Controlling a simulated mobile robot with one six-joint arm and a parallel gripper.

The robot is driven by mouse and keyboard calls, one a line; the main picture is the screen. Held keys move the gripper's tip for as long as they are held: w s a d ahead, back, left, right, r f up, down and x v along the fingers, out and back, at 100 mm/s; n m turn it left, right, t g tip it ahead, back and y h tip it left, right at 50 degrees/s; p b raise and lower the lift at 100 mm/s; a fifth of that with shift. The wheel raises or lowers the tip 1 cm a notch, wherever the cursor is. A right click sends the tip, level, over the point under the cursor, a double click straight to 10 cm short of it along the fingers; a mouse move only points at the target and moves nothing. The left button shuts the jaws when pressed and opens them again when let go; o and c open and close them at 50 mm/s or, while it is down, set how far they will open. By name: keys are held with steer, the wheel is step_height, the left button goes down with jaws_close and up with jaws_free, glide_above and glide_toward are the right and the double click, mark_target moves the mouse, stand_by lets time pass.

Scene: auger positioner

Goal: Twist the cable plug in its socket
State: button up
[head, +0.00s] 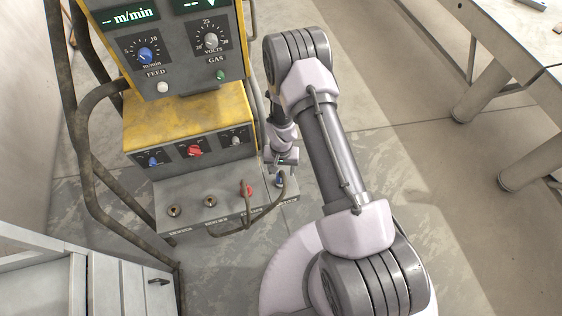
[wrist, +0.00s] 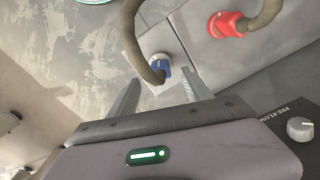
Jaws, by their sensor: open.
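A blue cable plug (wrist: 160,68) with a pale collar and a brown-grey cable sits at the socket panel; in the head view it shows small at the panel's right end (head: 280,182). A red cable plug (wrist: 228,24) sits beside it, also in the head view (head: 247,190). My gripper (wrist: 160,84) is open, its two fingers on either side of the blue plug in the wrist picture. I cannot tell whether they touch it or how deep they reach. In the head view my gripper (head: 281,170) is just above the blue plug, partly hiding it. The blue plug's socket is hidden.
Two empty sockets (head: 174,210) (head: 210,201) are on the panel's left. The yellow machine (head: 185,120) with knobs stands behind the panel. A cable (head: 245,215) loops in front. A metal pipe frame (head: 95,190) is at left, a table (head: 490,35) at upper right.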

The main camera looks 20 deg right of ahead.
mark_target(281, 178)
step_height(281, 178, down, 4)
steer(key=shift+f+b, duration=0.25)
steer(key=shift+b, duration=0.4)
jaws_close()
steer(key=n, duration=0.4)
jaws_free()
